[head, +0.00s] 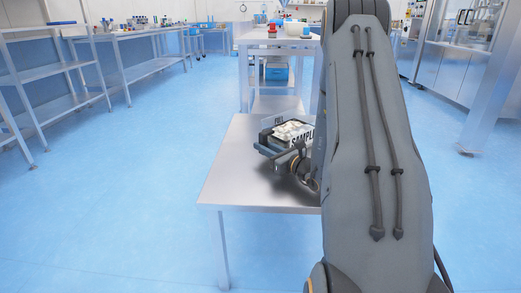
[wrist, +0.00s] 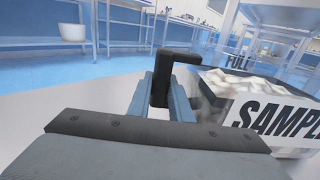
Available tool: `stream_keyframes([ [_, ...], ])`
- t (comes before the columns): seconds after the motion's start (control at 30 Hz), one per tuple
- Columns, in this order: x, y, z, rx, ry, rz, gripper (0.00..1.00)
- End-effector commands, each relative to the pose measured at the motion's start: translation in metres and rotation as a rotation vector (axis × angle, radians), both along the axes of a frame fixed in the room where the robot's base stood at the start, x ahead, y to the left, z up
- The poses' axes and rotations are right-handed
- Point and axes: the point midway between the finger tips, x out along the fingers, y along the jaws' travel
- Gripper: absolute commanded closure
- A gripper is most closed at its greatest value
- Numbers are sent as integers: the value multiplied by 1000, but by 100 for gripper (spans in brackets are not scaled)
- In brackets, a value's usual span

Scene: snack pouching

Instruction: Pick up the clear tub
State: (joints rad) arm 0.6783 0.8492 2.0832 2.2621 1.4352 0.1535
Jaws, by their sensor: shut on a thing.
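The clear tub (head: 289,131) holds white contents and carries a "SAMPLE" label on its side and a "FULL" tag at its back. It is at the far end of the small metal table, partly hidden by my arm. In the wrist view the tub (wrist: 262,98) is at the right, cut off by the frame edge. My gripper (head: 268,150) is at its near left side. In the wrist view my gripper (wrist: 160,95) is shut on a dark upright piece beside the tub, apparently its handle. I cannot tell whether the tub touches the table.
The small metal table (head: 235,180) is bare at its near left. A taller bench (head: 278,38) with lower shelves stands behind it. Metal shelving (head: 45,70) lines the left. A white bin (wrist: 74,33) shows at left in the wrist view. The blue floor is open on the left.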

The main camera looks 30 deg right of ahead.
Motion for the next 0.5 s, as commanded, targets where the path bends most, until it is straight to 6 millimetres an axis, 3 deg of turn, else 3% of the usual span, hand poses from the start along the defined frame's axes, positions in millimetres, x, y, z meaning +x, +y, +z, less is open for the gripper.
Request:
stream_keyframes([
  [0.2,0,0,0,-2,-2,0,100],
  [0.23,0,0,-1,0,0,0,80],
  [0.33,0,0,-1,0,0,0,63],
  [0.5,0,0,-1,0,0,0,63],
])
